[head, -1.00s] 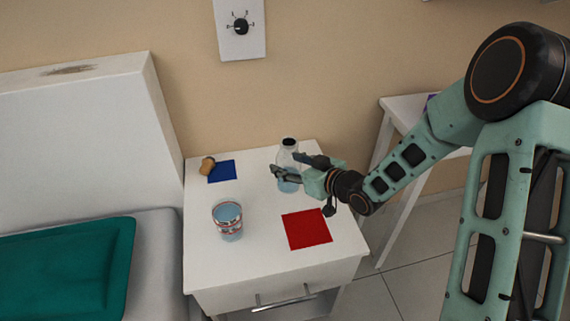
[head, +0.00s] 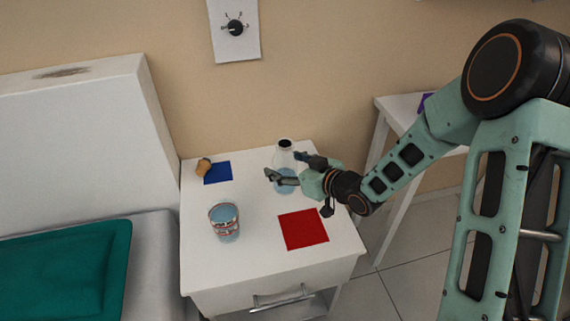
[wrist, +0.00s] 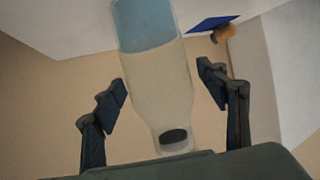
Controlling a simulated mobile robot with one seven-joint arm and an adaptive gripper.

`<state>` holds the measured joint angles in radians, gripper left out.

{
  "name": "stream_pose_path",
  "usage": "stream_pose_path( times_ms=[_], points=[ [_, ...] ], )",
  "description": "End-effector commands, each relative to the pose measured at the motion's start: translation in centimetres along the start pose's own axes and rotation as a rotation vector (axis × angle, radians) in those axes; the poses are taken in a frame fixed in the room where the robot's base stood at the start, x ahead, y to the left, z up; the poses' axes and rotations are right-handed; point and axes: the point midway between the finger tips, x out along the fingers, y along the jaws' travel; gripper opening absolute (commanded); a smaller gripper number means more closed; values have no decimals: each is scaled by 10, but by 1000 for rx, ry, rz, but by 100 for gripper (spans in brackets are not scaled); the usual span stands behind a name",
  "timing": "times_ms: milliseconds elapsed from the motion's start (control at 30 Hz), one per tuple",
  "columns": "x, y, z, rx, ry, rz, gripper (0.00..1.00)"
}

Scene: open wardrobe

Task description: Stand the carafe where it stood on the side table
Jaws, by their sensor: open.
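The clear carafe (head: 285,184), with blue liquid in its lower part and a dark top, stands upright near the back of the white side table (head: 255,268). My gripper (head: 283,167) is open around the carafe, reaching in from the right. In the wrist view my gripper (wrist: 165,92) shows both dark fingers apart. The carafe's far side and exact base contact are partly hidden by the fingers in the head view.
A red square (head: 303,229) lies front right. A blue square (head: 218,173) with a brown cork-like piece (head: 203,167) lies back left. A bed with a green pillow (head: 65,266) adjoins on the left.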

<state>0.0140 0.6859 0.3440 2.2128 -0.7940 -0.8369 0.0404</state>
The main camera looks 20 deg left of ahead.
Motion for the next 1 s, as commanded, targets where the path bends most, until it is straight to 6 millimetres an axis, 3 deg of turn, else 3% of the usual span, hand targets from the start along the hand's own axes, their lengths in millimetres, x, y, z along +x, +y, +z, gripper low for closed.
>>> stream_pose_path(
  times_ms=[300,500,700,1000],
  points=[
    [-71,2,-2,2,-2,6,67],
    [-102,2,-2,1,-1,5,67],
    [-114,1,0,1,-1,2,67],
    [-114,0,0,1,-1,2,67]
  ],
)
